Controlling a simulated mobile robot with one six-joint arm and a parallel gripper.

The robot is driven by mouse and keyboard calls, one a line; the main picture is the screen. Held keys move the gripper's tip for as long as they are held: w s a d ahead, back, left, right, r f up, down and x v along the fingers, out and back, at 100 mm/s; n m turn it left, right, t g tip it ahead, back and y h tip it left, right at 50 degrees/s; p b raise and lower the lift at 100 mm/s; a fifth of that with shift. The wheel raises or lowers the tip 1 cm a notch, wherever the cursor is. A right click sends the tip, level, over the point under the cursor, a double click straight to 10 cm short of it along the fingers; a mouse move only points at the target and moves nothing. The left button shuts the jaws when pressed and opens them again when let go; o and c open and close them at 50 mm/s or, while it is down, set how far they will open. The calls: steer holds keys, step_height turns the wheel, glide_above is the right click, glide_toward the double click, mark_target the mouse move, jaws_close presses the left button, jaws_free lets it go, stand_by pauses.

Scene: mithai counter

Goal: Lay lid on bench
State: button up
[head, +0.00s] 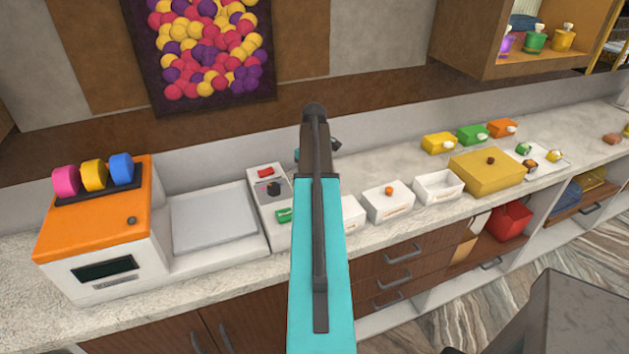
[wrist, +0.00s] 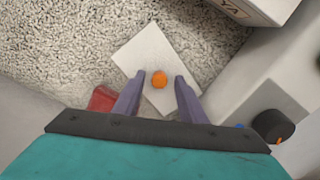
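The lid (wrist: 144,52), a thin pale square plate with an orange knob (wrist: 159,80), shows in the wrist view over the speckled bench (wrist: 60,45). It looks flat on the bench, turned at an angle. My gripper (wrist: 160,75) is open, with one purple finger on each side of the knob and a visible gap to both. The fingers appear apart from the knob; their height above the lid is hard to judge. In the head view my arm hides the gripper and this lid. The bench (head: 215,275) runs across that view.
In the wrist view, a pale box (wrist: 255,10) stands upper right, a red item (wrist: 102,98) lies beside the left finger and a black knob (wrist: 272,126) is at right.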

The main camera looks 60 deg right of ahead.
steer(key=shift+r, duration=0.1)
step_height(320, 180, up, 12)
steer(key=b, duration=0.3)
stand_by(0.9)
stand_by(0.8)
